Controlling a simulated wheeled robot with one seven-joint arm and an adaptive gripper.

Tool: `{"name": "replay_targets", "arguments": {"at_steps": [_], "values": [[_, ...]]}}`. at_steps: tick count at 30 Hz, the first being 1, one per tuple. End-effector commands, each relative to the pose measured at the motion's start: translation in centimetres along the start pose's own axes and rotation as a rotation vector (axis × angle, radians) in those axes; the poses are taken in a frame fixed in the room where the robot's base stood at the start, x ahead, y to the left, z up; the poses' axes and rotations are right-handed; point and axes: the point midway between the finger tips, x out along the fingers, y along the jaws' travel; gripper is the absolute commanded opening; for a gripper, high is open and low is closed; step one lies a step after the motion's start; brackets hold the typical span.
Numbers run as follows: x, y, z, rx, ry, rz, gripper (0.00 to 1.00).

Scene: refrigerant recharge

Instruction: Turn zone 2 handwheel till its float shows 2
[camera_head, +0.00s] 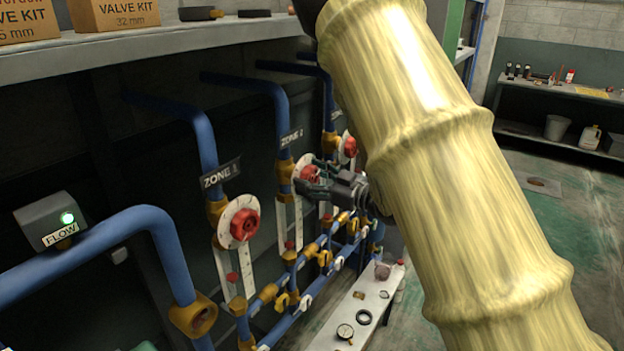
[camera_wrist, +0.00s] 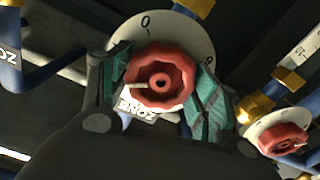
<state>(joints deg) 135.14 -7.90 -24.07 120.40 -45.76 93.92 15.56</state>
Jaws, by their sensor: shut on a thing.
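The zone 2 handwheel (camera_head: 310,174) is red, on a white dial at the middle riser. My gripper (camera_head: 326,180) reaches it from the right and partly covers it. In the wrist view the red handwheel (camera_wrist: 160,78) sits between my green-padded fingers (camera_wrist: 163,92), which are shut on it. Its white dial (camera_wrist: 190,35) shows a 0 near the top. A pale mark is on the wheel's left side. Below it in the head view, the zone 2 float (camera_head: 290,245) is a small red piece low on its white scale (camera_head: 281,222); its reading is too small to tell.
The zone 1 handwheel (camera_head: 243,224) is nearer, at left; the zone 3 handwheel (camera_head: 350,146) is beyond. Blue pipes and yellow-handled valves (camera_head: 283,301) run below. A bench (camera_head: 332,322) holds small parts. A shelf (camera_head: 150,45) with valve kit boxes (camera_head: 114,14) overhangs.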

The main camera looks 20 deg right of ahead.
Motion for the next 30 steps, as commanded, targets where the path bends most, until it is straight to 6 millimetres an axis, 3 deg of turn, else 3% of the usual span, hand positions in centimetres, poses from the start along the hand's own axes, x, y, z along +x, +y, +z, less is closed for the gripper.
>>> {"name": "replay_targets", "arguments": {"at_steps": [16,17,20,30], "values": [[0.0,0.05,-0.06,-0.104,0.001,0.001,0.38],[0.0,0.05,-0.07,-0.103,0.001,0.001,0.65],[0.0,0.04,-0.06,-0.103,0.001,0.001,0.83],[-0.01,-0.01,-0.02,-0.102,0.0,0.0,0.83]]}}
